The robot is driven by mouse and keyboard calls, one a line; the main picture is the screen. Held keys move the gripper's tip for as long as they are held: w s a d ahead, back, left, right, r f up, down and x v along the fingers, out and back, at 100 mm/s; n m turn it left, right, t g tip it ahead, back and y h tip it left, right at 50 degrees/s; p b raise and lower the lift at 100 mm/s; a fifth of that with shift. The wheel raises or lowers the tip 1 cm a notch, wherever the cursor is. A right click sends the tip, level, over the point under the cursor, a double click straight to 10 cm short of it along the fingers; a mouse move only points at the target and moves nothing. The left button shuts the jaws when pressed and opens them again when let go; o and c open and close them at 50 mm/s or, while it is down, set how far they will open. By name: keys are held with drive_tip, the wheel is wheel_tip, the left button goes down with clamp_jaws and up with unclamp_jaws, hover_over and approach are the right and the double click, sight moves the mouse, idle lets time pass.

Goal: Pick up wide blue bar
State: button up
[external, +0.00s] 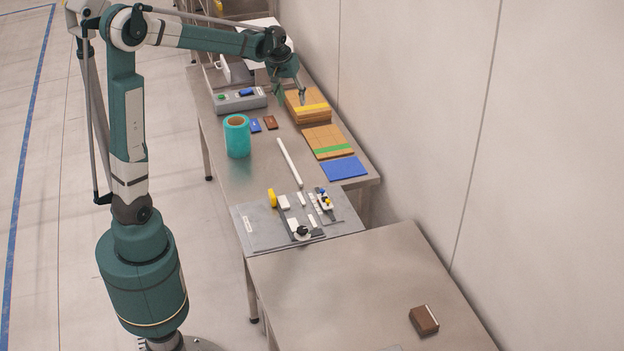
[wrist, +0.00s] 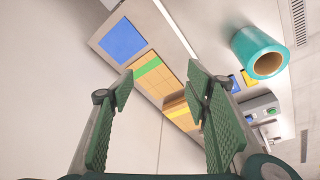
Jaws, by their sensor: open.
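Several blue things are in view, and I cannot tell for sure which is the wide blue bar. A flat blue square (external: 344,168) lies on the table by the wall; it also shows at upper left in the wrist view (wrist: 122,40). Another small blue piece (external: 246,92) rests on a grey control box. My gripper (external: 302,97) is open and empty, above the cardboard box with a yellow stripe. Its fingers (wrist: 160,85) are wide apart in the wrist view.
A teal roll (external: 237,136) stands near the table's left edge. A yellow-striped box (external: 307,112) and a green-striped one (external: 327,141) sit along the wall. A white rod (external: 289,162) and a grey fixture plate (external: 262,232) lie nearer. The front table is mostly clear.

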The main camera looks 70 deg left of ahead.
drive_tip(key=w+a+f+n, duration=0.15)
drive_tip(key=a+f, duration=0.35)
drive_tip(key=a, duration=0.6)
drive_tip(key=n+g+h, duration=0.2)
drive_tip(key=n+g, duration=0.1)
drive_tip(key=n, duration=0.3)
approach(254, 124)
drive_tip(key=shift+s+d+f, duration=0.1)
drive_tip(key=shift+d, duration=0.15)
drive_tip(key=shift+s+f, duration=0.1)
drive_tip(key=shift+a, duration=0.1)
drive_tip(key=shift+f, duration=1.3)
